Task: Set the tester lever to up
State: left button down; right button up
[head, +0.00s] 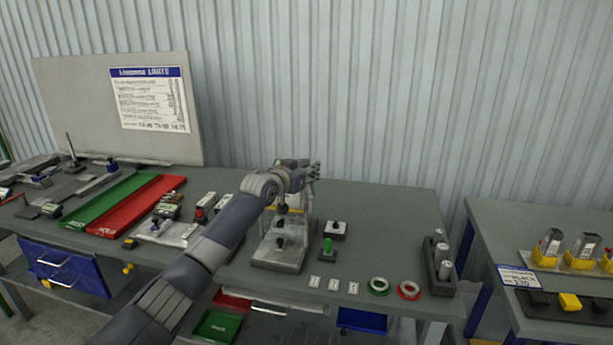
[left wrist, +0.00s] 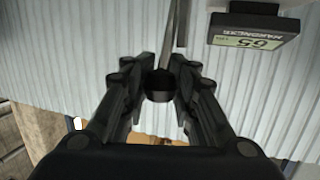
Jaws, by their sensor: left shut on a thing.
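The tester (head: 283,247) is a pale grey stand with a base plate on the table, partly hidden behind my left arm. My left gripper (head: 311,172) is at the height of the tester's top, on its right side. In the left wrist view my left gripper (left wrist: 160,80) is closed around a round black knob (left wrist: 160,86), which I take for the knob of the tester lever. A thin grey bar (left wrist: 173,38) shows just beyond the fingers. The tester's display (left wrist: 253,35) appears upside down, reading 65 with the word HARDNESS. The lever's exact angle is hard to tell. My right gripper is not in view.
A green tray (head: 110,200) and a red tray (head: 137,205) lie to the left. A corrugated wall (head: 400,90) stands behind.

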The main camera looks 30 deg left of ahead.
pick_arm(q)
jog(key=shift+w+a+r+g+p, duration=0.3)
jog(key=shift+w+r+p, duration=0.1)
jog(key=shift+w+r, duration=0.25)
jog(key=c, duration=1.3)
grip_release()
jog(key=shift+s, duration=0.1)
jog(key=shift+c, duration=0.2)
jog(key=shift+o, duration=0.3)
jog(key=shift+s, duration=0.25)
jog(key=shift+s+f, duration=0.1)
jog(key=shift+f, duration=0.05)
jog(key=v, duration=1.2)
jog(key=shift+r, duration=0.2)
